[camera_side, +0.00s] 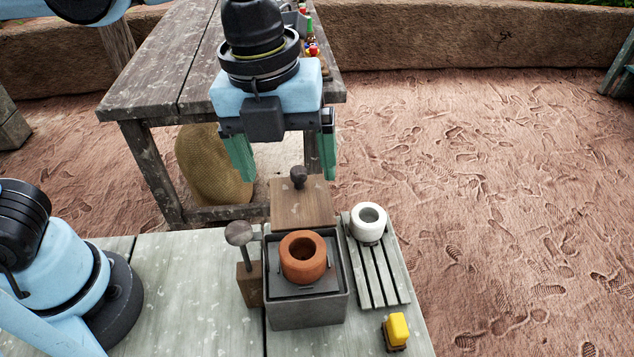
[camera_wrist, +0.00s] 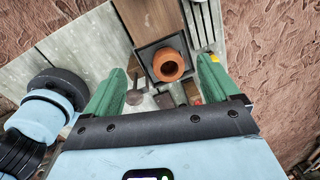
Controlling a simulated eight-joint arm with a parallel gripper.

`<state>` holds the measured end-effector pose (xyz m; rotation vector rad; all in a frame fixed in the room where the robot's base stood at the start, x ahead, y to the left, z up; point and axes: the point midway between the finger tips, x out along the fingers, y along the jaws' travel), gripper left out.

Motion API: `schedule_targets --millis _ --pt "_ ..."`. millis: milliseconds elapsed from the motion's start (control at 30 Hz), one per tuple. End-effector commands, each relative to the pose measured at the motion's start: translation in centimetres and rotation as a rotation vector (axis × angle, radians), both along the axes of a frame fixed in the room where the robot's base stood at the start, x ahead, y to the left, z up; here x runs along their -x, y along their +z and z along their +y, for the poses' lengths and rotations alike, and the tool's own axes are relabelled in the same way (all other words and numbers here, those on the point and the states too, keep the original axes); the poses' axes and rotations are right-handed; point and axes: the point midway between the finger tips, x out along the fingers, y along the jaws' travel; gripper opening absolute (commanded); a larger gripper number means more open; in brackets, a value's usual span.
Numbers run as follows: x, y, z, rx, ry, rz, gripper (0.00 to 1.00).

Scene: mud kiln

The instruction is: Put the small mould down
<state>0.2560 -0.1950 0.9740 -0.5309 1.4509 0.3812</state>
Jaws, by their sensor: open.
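A terracotta ring-shaped pot (camera_side: 303,259), likely the small mould, sits upright on a dark plate in the top of a grey square box (camera_side: 308,312). It also shows in the wrist view (camera_wrist: 169,66), between my fingers in the picture. A smaller white ring-shaped pot (camera_side: 368,223) stands on a slatted grey rack (camera_side: 377,272) to the right. I cannot tell for sure which of the two the task means. My gripper (camera_side: 284,164) is open and empty, with green fingers spread wide. It hangs well above the box, apart from both pots.
A wooden board with a round knob (camera_side: 300,200) stands behind the box. A knobbed wooden tool (camera_side: 246,270) stands at its left. A small yellow block (camera_side: 396,328) lies near the front right edge. The bench (camera_side: 190,300) is clear at left. A wooden table (camera_side: 160,60) stands behind.

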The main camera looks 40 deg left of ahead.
Motion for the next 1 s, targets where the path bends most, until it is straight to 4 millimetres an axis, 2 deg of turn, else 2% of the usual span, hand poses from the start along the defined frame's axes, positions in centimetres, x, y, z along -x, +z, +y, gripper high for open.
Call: schedule_targets --millis 33,300,500,600,700,800,1000 --pt "-0.7 -0.5 1.6 0.032 0.170 -0.018 0.89" --pt "-3.0 -2.8 8.9 0.272 1.103 -0.096 0.89" --pt "-3.6 -4.6 14.3 0.516 1.755 -0.127 0.89" --pt "-3.5 -5.4 16.5 0.645 2.024 -0.131 0.89" --pt "-3.4 -6.0 18.1 0.754 2.219 -0.128 0.89" --pt "-3.3 -6.3 19.1 0.828 2.340 -0.122 0.89" --pt "-3.3 -6.4 19.5 0.870 2.404 -0.115 0.89"
